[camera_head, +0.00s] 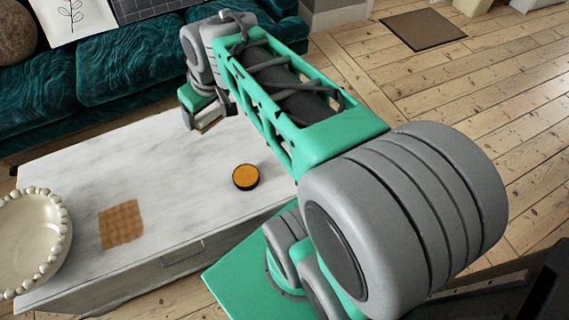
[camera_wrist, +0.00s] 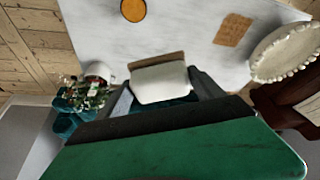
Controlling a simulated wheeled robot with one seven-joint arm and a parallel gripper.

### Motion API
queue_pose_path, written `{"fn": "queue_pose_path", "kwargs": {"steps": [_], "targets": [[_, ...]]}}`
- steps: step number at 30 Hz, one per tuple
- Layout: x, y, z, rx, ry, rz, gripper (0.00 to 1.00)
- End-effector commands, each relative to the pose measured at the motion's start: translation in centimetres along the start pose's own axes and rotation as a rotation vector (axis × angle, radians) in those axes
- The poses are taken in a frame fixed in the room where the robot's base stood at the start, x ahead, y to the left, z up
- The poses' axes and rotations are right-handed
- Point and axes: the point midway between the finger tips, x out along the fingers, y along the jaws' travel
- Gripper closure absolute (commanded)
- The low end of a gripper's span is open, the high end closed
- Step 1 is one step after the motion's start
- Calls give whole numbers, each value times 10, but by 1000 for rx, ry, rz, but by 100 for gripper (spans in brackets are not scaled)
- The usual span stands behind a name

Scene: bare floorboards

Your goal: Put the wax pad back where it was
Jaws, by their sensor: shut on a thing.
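My gripper (camera_head: 203,112) is at the far side of the white marble-topped table (camera_head: 165,155), near the sofa. It is shut on a small cream block with a brown edge, which I take to be the wax pad (camera_wrist: 160,84). The pad sits between the dark fingers in the wrist view and appears to be above the tabletop. A round dark tin with an orange filling (camera_head: 246,177) stands near the table's front edge. A tan checked square cloth (camera_head: 121,224) lies flat on the table's left part.
A cream bowl with a beaded rim (camera_head: 60,214) stands at the table's left end. A teal sofa (camera_head: 125,62) runs behind the table. The tabletop between cloth and tin is clear. A potted plant (camera_wrist: 92,92) shows in the wrist view.

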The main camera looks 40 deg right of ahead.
Motion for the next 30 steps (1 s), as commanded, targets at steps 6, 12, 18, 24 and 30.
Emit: {"fn": "queue_pose_path", "kwargs": {"steps": [6,12,18,24,30], "targets": [[150,60,106,-176,-5,-83,56],[221,86,172,-314,0,-135,56],[235,100,187,-354,0,-148,56],[260,152,192,-351,-2,-148,56],[296,200,201,-352,-2,-151,56]]}}
